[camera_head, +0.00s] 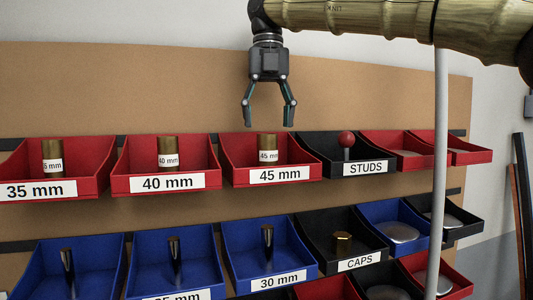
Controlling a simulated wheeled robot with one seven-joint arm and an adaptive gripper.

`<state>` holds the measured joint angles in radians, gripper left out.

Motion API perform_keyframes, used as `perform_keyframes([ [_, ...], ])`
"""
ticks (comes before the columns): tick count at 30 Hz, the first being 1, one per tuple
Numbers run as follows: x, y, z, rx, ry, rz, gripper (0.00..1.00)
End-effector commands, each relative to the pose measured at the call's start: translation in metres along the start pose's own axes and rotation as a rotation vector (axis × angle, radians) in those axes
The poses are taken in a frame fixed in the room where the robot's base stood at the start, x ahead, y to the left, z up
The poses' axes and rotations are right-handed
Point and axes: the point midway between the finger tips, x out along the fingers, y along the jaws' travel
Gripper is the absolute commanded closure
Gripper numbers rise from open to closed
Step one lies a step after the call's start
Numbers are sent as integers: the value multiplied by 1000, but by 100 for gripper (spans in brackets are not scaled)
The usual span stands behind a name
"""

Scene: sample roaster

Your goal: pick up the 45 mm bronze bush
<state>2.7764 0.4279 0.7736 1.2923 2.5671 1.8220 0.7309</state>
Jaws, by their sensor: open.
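The 45 mm bronze bush (268,147) is a small upright cylinder with a white "45 mm" label. It stands in the red bin (240,178) marked "45 mm", on the upper row. My gripper (269,120) points down with its two fingers spread apart and nothing between them. In the picture it is just above the bush, with a small gap between the fingertips and the bush's top. How far it is in depth from the bush I cannot tell.
The 40 mm bush (168,150) stands in the red bin to the left, and the 35 mm bush (53,158) further left. A black studs bin (322,153) with a red-topped stud adjoins on the right. Blue bins (230,262) hang below. The brown board (130,90) above is clear.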

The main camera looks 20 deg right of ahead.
Motion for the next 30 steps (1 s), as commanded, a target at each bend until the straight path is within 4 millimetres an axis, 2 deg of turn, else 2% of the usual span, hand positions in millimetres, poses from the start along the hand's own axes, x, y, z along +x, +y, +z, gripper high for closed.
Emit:
perform_keyframes([
  [12,42,1,-2,-2,2,-1,36],
  [22,48,2,-2,-2,0,0,36],
  [30,48,2,-2,-2,0,0,85],
])
